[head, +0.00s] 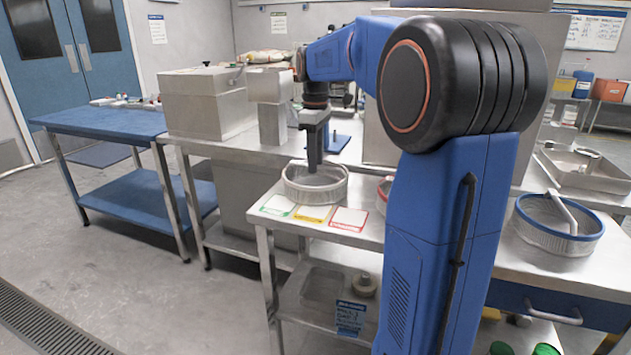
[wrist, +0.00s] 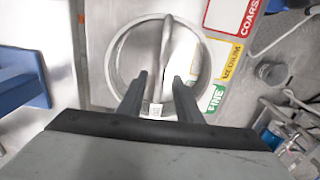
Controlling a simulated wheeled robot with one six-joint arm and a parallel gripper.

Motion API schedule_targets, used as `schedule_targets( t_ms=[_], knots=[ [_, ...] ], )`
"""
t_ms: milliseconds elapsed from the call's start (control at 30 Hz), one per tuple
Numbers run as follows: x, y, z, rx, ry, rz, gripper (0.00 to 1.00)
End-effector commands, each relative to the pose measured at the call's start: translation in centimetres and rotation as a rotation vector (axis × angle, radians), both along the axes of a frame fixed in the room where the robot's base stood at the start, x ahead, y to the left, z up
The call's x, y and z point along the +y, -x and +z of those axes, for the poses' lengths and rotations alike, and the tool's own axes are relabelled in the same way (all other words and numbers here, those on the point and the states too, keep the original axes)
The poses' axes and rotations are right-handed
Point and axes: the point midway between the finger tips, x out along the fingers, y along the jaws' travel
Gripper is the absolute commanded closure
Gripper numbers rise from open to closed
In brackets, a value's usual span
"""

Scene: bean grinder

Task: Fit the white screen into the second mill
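The white screen (head: 316,188) is a round mesh basket with a pale rim, standing on the steel bench behind the colour cards. In the wrist view the screen (wrist: 126,62) is seen from above, with a grey bar handle across its middle. My gripper (head: 315,165) points down over the screen. In the wrist view my gripper (wrist: 160,84) has its two fingers apart, one on each side of the bar's near end; I cannot tell whether they touch it. Steel housings (head: 205,103) stand on the bench to the left; I cannot tell which is the second mill.
A blue-rimmed screen (head: 560,236) stands on the right bench. A red-rimmed screen (head: 382,192) is mostly hidden behind my arm. Green, yellow and red cards (head: 313,213) lie at the bench's front edge. A blue table (head: 105,122) stands at left, with open floor before it.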

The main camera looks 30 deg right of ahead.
Motion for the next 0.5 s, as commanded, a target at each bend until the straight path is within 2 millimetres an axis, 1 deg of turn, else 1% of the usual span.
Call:
schedule_targets(
  t_ms=[300, 367, 400, 433, 500],
  knots=[
    [0.00, 0.00, -0.06, 0.000, 0.000, 0.000, 0.68],
    [-0.01, -0.01, -0.06, 0.000, 0.000, 0.000, 0.83],
    [0.00, 0.00, -0.06, 0.000, 0.000, 0.000, 0.92],
    [-0.01, -0.01, -0.06, 0.000, 0.000, 0.000, 0.99],
    [-0.01, -0.01, -0.06, 0.000, 0.000, 0.000, 1.00]
  ],
)
